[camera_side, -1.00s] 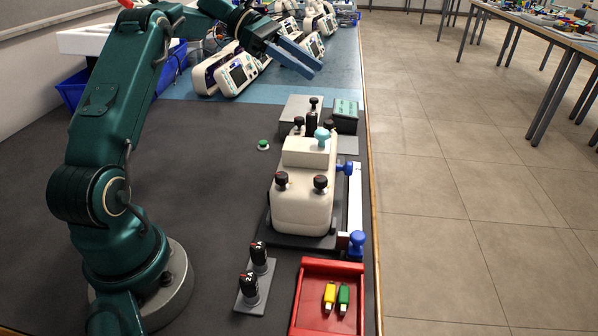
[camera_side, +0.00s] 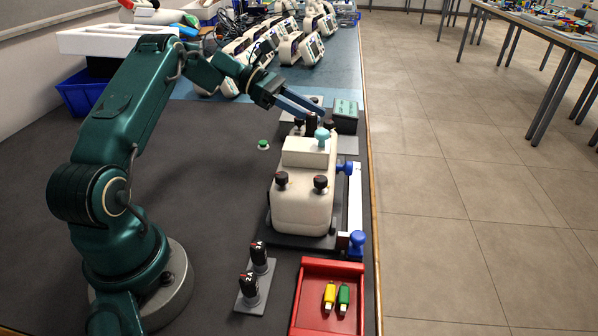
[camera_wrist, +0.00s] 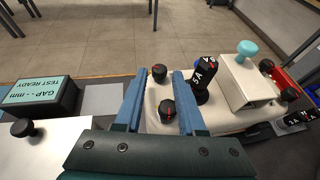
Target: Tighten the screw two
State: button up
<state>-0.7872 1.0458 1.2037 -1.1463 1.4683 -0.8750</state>
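A cream casing (camera_side: 300,212) carries black-capped screws, with two at its near end (camera_side: 281,180) (camera_side: 320,183). In the wrist view two more black knobs with red marks, one farther (camera_wrist: 159,73) and one nearer (camera_wrist: 168,110), show at the casing's other end. No number for them is readable, so I cannot tell which is screw two. My gripper (camera_side: 316,110) is over that far end, and its blue fingers partly hide the knobs in the side view. In the wrist view my gripper (camera_wrist: 161,70) is open, fingers either side of the knobs, with nothing held.
A tall black tool marked 5A (camera_wrist: 203,72) stands close beside the right finger. A teal knob (camera_side: 322,135) tops the casing. A dark box reading "GAP - mm TEST READY" (camera_wrist: 40,95) is at left. A red tray (camera_side: 332,266) and two black tools (camera_side: 250,288) are nearer.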

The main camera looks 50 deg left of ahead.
jog(key=shift+x, duration=1.1)
jog(key=shift+c, duration=0.3)
grip_shut()
jog(key=shift+w, duration=0.15)
jog(key=shift+w+a+r+m+g+h, duration=0.15)
jog(key=shift+m+g+h, duration=0.15)
jog(key=shift+m, duration=0.2)
jog(key=shift+g, duration=0.3)
jog(key=shift+m, duration=0.3)
